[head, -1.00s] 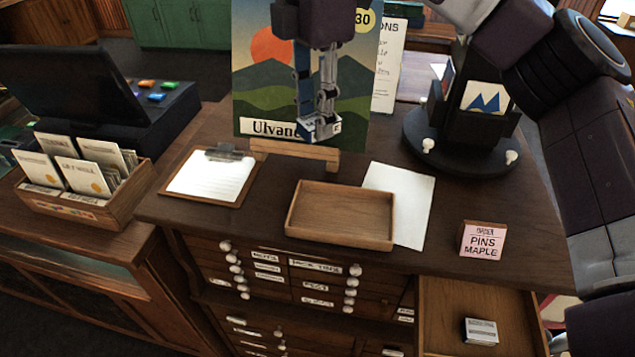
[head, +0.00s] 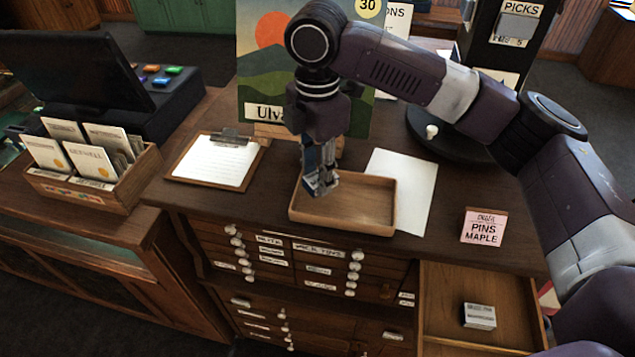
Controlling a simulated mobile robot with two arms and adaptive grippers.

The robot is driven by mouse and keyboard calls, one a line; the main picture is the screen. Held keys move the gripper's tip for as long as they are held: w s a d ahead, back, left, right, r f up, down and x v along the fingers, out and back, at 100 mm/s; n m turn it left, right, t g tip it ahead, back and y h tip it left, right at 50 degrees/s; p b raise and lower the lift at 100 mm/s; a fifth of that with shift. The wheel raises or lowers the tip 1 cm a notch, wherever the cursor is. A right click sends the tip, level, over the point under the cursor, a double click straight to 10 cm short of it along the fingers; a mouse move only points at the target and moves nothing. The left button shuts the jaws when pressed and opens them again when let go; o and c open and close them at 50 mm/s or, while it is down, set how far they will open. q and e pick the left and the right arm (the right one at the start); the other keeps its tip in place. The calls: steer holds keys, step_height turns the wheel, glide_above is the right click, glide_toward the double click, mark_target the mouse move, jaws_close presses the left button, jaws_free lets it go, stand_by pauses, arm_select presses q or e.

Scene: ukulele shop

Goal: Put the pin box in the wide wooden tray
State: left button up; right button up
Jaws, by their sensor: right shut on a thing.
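My right gripper (head: 321,178) points down over the left part of the wide wooden tray (head: 345,225). It is shut on the pin box (head: 321,186), a small box with pale and blue faces, mostly hidden by the fingers. The box appears at about the height of the tray's rim; I cannot tell whether it touches the tray floor. The tray is shallow, light brown and otherwise empty, on the dark wooden counter. My left gripper is not in view.
A white sheet (head: 412,190) lies partly under the tray's right side. A clipboard (head: 215,160) is to its left, a poster (head: 262,75) behind. A pink sign (head: 483,227) reads PINS MAPLE. An open drawer (head: 450,285) at lower right holds another small box (head: 479,316).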

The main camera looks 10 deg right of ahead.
step_height(320, 180, down, 4)
steer(key=shift+w+r+p, duration=0.1)
steer(key=shift+r+p, duration=0.15)
steer(key=shift+p, duration=0.05)
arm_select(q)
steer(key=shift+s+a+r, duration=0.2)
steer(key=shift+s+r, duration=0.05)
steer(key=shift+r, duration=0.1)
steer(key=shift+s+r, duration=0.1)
arm_select(e)
steer(key=shift+f, duration=0.15)
steer(key=o, duration=0.6)
steer(key=shift+r, duration=0.5)
step_height(320, 180, up, 10)
steer(key=shift+f+b, duration=0.1)
steer(key=shift+b, duration=1.15)
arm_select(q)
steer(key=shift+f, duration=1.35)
arm_select(e)
steer(key=shift+r, duration=0.8)
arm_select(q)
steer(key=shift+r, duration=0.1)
